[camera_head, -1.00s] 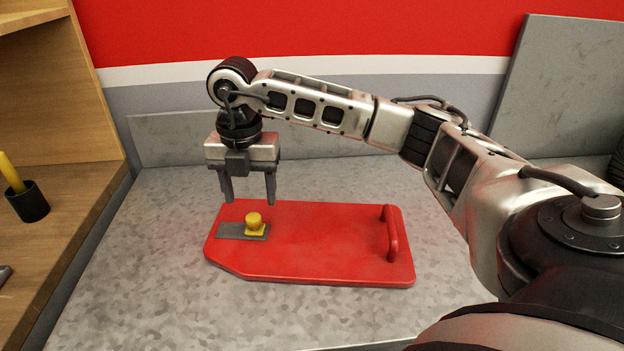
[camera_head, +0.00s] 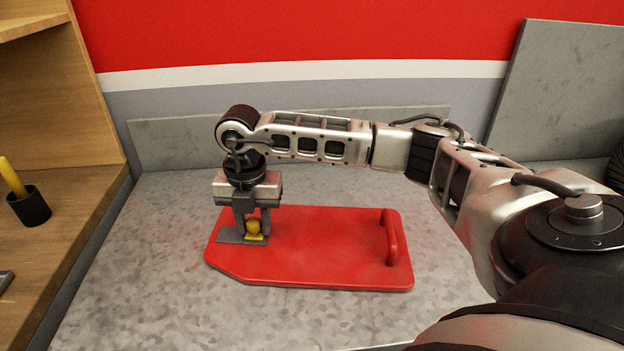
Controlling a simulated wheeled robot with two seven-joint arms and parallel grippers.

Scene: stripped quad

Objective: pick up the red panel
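The red panel (camera_head: 320,250) lies flat on the grey speckled bench in the head view. It has a red bar handle (camera_head: 391,238) at its right end. A yellow knob (camera_head: 254,230) on a grey plate (camera_head: 228,236) sits at its left end. My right gripper (camera_head: 252,238) points down at the knob, with its two fingers on either side of it. The fingers look apart, and I cannot tell whether they touch the knob. My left gripper is not in view.
A wooden shelf (camera_head: 60,190) stands at the left, with a black cup (camera_head: 30,206) holding a yellow stick. A grey slab (camera_head: 555,90) leans at the back right. The bench (camera_head: 130,290) is clear in front of the panel.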

